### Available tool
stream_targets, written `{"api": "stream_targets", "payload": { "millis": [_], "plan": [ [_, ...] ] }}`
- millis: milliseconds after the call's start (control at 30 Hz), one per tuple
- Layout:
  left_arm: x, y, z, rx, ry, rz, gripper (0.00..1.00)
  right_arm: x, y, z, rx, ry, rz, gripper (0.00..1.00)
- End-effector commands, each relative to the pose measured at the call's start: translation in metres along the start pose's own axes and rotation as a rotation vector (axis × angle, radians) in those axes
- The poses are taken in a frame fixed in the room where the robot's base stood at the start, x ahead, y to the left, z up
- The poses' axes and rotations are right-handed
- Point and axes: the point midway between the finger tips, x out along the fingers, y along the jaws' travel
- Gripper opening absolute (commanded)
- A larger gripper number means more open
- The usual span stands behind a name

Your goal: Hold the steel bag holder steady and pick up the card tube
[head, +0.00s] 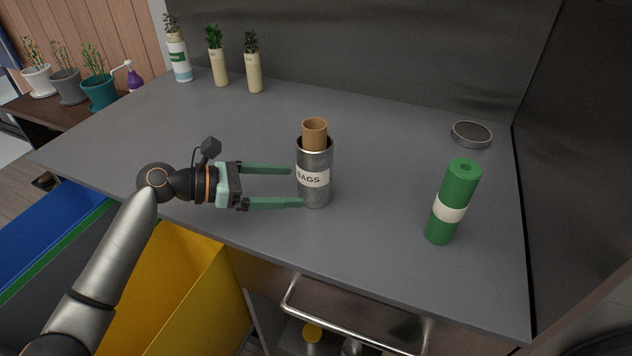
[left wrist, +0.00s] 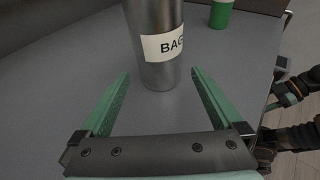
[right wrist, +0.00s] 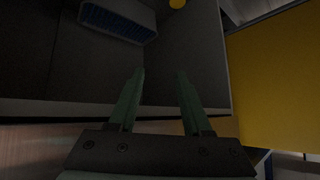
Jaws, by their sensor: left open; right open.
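The steel bag holder (head: 316,196) stands upright on the grey counter, with a label reading "BAGS". The brown card tube (head: 314,130) stands inside it, its upper part showing above the rim. My left gripper (head: 297,186) is open, its green fingers pointing right at the holder, with the tips close to its left side. In the left wrist view the holder (left wrist: 156,68) is ahead, at the far end of the finger gap; the card tube is out of that view. My right gripper (right wrist: 158,78) is open and empty, facing a dim space below the counter; it is not in the head view.
A green roll with a white band (head: 442,222) stands upright to the right. Potted plants (head: 253,72) line the back left. A metal handle (head: 350,318) and yellow bin (head: 190,285) are below the counter's front edge.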

Motion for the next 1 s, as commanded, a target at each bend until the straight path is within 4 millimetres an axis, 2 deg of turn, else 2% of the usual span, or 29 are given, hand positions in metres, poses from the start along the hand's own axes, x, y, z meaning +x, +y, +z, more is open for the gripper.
{"api": "stream_targets", "payload": {
  "millis": [100, 133, 200, 300, 567, 800, 867, 1000],
  "plan": [
    [0.02, 0.0, -0.003, 0.002, -0.002, -0.002, 1.0, 0.013, -0.006, -0.004, -0.005, 0.018, -0.019, 0.49],
    [0.022, 0.0, 0.003, -0.002, -0.001, -0.002, 1.0, 0.006, -0.008, -0.016, -0.008, 0.021, -0.021, 0.49],
    [0.031, -0.001, 0.004, -0.004, -0.002, -0.002, 1.0, 0.002, -0.007, -0.025, -0.01, 0.036, -0.018, 0.49],
    [0.041, -0.001, 0.003, -0.002, -0.001, -0.002, 1.0, 0.0, -0.003, -0.029, -0.011, 0.051, -0.009, 0.49],
    [0.054, 0.0, 0.001, 0.0, 0.0, 0.0, 1.0, -0.002, 0.002, -0.012, -0.009, 0.017, 0.003, 0.49],
    [0.055, 0.0, 0.0, 0.001, 0.0, 0.0, 1.0, -0.003, 0.002, -0.009, -0.007, 0.015, 0.004, 0.49],
    [0.055, 0.0, 0.0, 0.001, 0.0, 0.0, 0.95, -0.003, 0.003, -0.01, -0.007, 0.016, 0.004, 0.49],
    [0.055, 0.0, 0.0, 0.001, 0.0, 0.0, 0.8, -0.003, 0.003, -0.011, -0.007, 0.019, 0.004, 0.49]
  ]
}}
